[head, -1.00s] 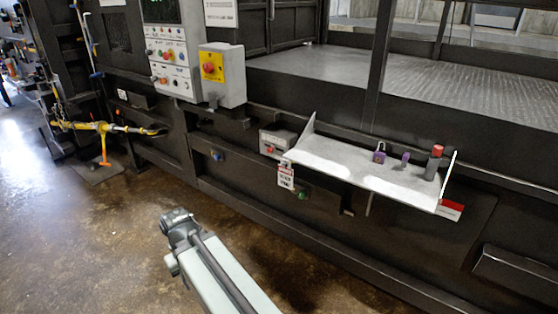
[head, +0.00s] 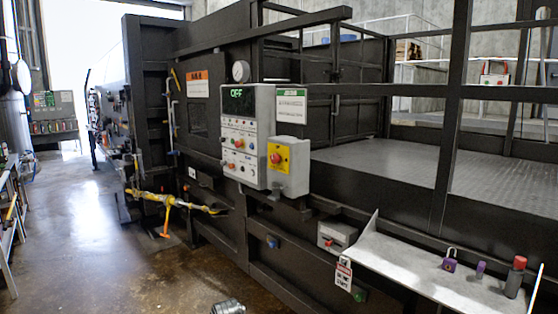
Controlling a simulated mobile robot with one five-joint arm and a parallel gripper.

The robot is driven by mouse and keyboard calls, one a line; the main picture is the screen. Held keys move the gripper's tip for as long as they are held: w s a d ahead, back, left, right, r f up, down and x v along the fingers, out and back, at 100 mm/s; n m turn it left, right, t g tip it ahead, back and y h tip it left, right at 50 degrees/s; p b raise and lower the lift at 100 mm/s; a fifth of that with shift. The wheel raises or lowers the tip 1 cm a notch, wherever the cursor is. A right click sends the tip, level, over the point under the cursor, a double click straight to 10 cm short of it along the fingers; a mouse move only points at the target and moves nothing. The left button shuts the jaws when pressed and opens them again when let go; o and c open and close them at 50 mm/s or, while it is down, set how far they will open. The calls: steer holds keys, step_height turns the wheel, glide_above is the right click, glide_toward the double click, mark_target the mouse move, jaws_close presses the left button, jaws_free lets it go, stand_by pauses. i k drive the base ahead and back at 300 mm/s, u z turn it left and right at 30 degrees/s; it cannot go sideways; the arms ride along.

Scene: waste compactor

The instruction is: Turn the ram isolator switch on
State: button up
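In the head view, a grey box with a yellow plate and a red knob (head: 277,158) sits beside the control panel (head: 249,135). A smaller grey box with a red handle (head: 330,242) sits lower, at the left end of the shelf, with a red-and-white tag (head: 343,274) hanging below it. I cannot read a label that says which one is the ram isolator switch. The panel's green display reads OFF. Only a grey piece of my arm shows at the bottom edge; my gripper is not in view.
A tilted-looking metal shelf (head: 420,266) juts out at right, holding a purple padlock (head: 450,260), a small purple item (head: 480,269) and a red-topped dark cylinder (head: 515,277). A yellow pipe with an orange handle (head: 168,215) sticks out at left. The floor at front left is clear.

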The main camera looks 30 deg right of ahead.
mark_target(274, 158)
steer(key=u, duration=2.9)
steer(key=k, duration=0.7)
steer(key=z, duration=1.8)
steer(key=i, duration=1)
